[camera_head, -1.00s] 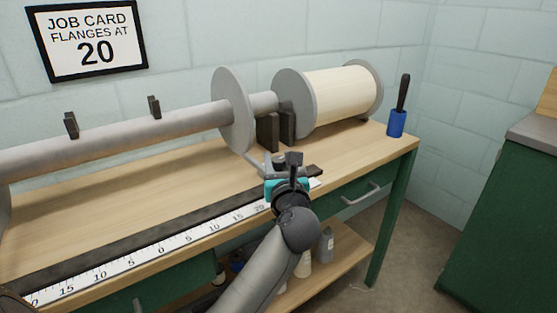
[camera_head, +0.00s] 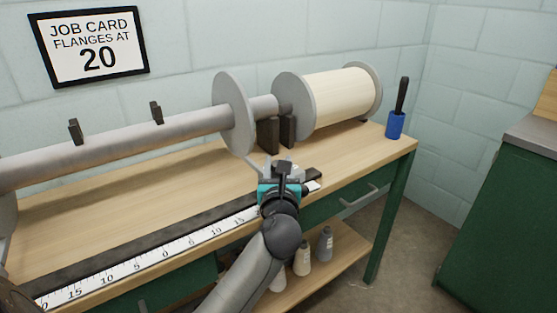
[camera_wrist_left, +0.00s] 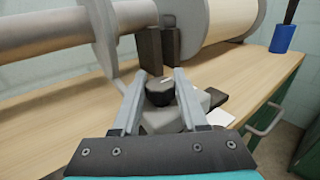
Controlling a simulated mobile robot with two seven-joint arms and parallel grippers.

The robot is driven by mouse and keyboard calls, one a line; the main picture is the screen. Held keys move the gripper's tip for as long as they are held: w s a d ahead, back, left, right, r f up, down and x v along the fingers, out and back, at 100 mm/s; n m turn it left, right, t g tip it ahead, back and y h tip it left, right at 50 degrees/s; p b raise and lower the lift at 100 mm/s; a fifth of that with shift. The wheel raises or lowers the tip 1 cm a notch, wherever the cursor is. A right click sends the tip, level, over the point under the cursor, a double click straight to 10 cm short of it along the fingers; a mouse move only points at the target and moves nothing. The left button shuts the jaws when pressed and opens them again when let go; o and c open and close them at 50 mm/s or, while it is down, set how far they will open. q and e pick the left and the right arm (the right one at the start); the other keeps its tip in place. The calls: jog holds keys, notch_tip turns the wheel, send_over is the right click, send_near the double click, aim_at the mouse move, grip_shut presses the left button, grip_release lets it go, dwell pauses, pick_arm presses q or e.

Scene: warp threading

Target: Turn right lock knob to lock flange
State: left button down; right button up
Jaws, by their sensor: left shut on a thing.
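The right lock knob (camera_wrist_left: 160,91) is a black round knob with a pale mark on top, on a grey block (camera_wrist_left: 168,118) in the left wrist view. My left gripper (camera_head: 283,172) is at the front edge of the bench, its fingers closed on either side of the knob. In the head view the gripper mostly hides the knob. The right flange (camera_head: 233,115) is a grey disc around the long bar, behind and left of the gripper. A thin grey arm runs from the block toward the flange's lower edge. My right gripper is not in view.
A white ruler scale (camera_head: 150,258) runs along the bench front (camera_head: 150,205). A cream-wound spool (camera_head: 342,97) and dark supports (camera_head: 278,132) stand behind. A blue holder (camera_head: 395,125) is at the right end. A job card (camera_head: 90,45) reads flanges at 20. Bottles sit on the lower shelf.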

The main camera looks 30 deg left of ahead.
pick_arm(q)
jog(key=shift+c, duration=2.2)
grip_release()
jog(key=shift+s+d, duration=0.3)
jog(key=shift+s, duration=0.15)
jog(key=p+v, duration=0.1)
jog(key=v, duration=0.3)
jog(key=shift+s+p, duration=0.15)
jog(key=shift+p, duration=0.2)
jog(key=p+v, duration=0.1)
jog(key=v, duration=0.9)
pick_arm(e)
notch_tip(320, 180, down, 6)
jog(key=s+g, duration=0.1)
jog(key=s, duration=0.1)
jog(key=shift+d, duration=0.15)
